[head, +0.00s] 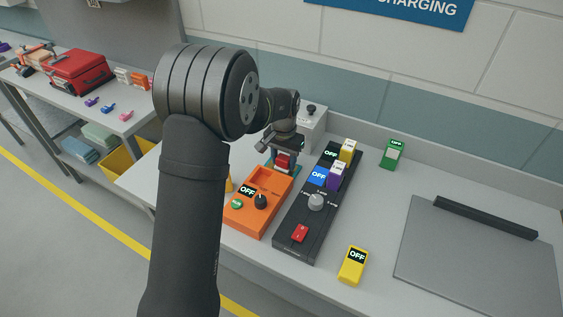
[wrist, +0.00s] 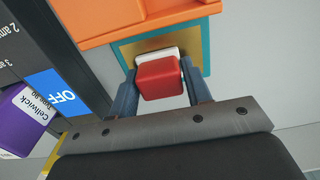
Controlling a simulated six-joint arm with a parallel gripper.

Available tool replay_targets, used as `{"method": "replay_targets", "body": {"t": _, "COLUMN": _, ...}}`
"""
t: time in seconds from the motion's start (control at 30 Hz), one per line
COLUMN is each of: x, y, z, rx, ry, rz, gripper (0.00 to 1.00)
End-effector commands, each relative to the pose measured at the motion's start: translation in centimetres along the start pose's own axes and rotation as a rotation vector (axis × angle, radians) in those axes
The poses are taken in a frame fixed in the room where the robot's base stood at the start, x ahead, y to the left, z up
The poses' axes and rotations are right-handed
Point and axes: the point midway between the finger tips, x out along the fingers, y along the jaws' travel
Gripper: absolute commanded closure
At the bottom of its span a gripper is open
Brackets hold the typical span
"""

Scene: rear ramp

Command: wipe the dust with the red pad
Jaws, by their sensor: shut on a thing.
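The red pad (wrist: 160,80) is a red block with a white layer on its far side. My gripper (wrist: 158,68) is shut on it, one finger at each side in the wrist view. In the head view, the red pad (head: 283,161) shows under my gripper (head: 283,152) at the far end of the orange charger. The pad is over a teal-edged plate (wrist: 205,40) with a brownish-gold face, perhaps the dust; the pad hides part of it. I cannot tell whether the pad touches the plate.
The orange charger (head: 241,217) adjoins the plate. A black charging strip (head: 291,243) with blue, purple and yellow blocks stands to its right. A yellow block (head: 353,266), a green block (head: 393,153) and a grey mat (head: 470,265) lie farther right. A grey box (head: 313,130) stands behind.

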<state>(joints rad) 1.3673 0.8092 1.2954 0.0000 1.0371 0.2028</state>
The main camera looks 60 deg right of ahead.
Motion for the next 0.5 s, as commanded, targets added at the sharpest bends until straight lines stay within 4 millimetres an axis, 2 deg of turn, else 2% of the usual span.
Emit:
{"method": "replay_targets", "body": {"t": 0.17, "x": 0.1, "y": 0.0, "z": -1.7, "rx": 0.001, "ry": 0.000, "rz": 0.000, "gripper": 0.77}}
{"method": "replay_targets", "body": {"t": 0.23, "x": -0.4, "y": 0.0, "z": -1.6, "rx": 0.000, "ry": 0.000, "rz": 0.000, "gripper": 0.77}}
{"method": "replay_targets", "body": {"t": 0.3, "x": -2.5, "y": 0.0, "z": -1.6, "rx": 0.000, "ry": 0.005, "rz": -0.001, "gripper": 0.77}}
{"method": "replay_targets", "body": {"t": 0.5, "x": -4.1, "y": 0.0, "z": -1.5, "rx": 0.000, "ry": 0.001, "rz": 0.000, "gripper": 0.77}}
